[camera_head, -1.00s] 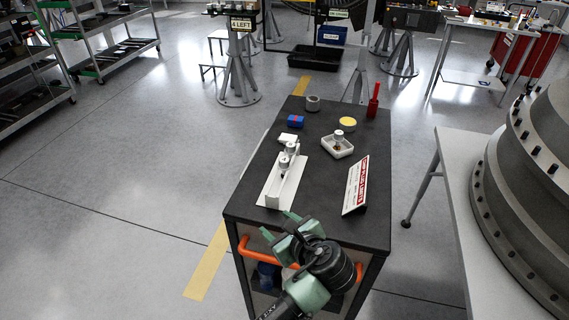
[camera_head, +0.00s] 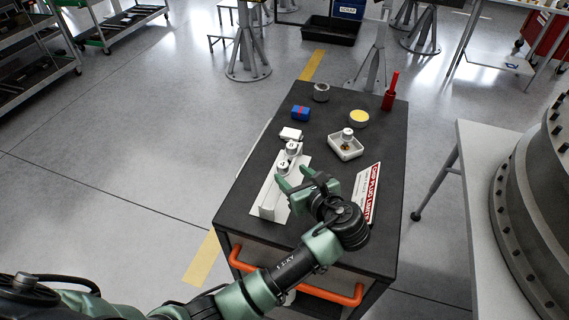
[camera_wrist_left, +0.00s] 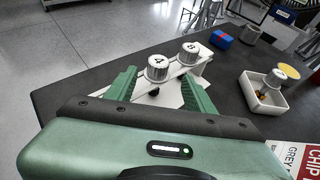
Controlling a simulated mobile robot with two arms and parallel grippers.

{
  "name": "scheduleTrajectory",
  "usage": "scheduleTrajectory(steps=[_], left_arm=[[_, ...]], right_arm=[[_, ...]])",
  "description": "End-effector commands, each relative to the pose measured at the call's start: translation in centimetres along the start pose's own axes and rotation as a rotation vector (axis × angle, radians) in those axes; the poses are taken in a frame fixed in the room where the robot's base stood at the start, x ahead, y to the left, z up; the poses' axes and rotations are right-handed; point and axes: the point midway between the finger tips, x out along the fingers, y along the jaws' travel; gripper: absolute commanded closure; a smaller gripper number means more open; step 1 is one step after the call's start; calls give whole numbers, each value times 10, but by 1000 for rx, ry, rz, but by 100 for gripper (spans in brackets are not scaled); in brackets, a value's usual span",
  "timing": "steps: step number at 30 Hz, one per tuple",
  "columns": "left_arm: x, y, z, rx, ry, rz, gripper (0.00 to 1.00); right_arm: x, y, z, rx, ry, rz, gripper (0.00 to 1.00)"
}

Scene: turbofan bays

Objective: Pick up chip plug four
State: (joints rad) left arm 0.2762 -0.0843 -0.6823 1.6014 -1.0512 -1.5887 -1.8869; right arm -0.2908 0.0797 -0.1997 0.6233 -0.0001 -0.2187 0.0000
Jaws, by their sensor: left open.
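Chip plug four (camera_head: 283,165) is a silver cylinder with a 4 on its top. It stands upright on a white stand (camera_head: 268,207) on the cart. A second silver plug (camera_head: 292,147) stands just behind it. My left gripper (camera_head: 291,177) is open and empty, close on the near side of plug four. In the left wrist view, plug four (camera_wrist_left: 157,67) shows between the two green fingers (camera_wrist_left: 159,77), toward their far ends; whether they touch it I cannot tell. The other plug (camera_wrist_left: 188,52) is beyond it to the right. My right gripper is out of view.
A white dish (camera_head: 345,153) with another silver plug (camera_head: 347,134) stands to the right. A red-and-white limits sign (camera_head: 369,193) is near my wrist. Behind are a blue box (camera_head: 300,113), a yellow-topped tin (camera_head: 359,118), a grey ring (camera_head: 321,92) and a red bottle (camera_head: 390,93).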

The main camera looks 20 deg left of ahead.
Motion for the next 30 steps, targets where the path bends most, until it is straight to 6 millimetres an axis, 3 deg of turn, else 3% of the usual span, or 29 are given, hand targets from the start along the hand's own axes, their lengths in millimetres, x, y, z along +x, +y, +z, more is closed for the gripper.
scheduleTrajectory(steps=[3, 7, 12, 20, 26, 30], left_arm=[[12, 1, 8, -1, -2, 2, 46], [31, 3, 18, 0, -2, 2, 46], [52, 2, 15, -1, 0, 0, 46], [56, 2, 13, -2, 1, -1, 46], [56, 2, 13, -2, 1, -1, 96], [56, 2, 13, -2, 1, -1, 100]], right_arm=[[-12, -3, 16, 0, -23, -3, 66], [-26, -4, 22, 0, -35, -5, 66], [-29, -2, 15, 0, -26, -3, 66], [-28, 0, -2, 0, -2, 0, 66], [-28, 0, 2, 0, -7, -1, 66], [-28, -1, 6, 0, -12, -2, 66]])
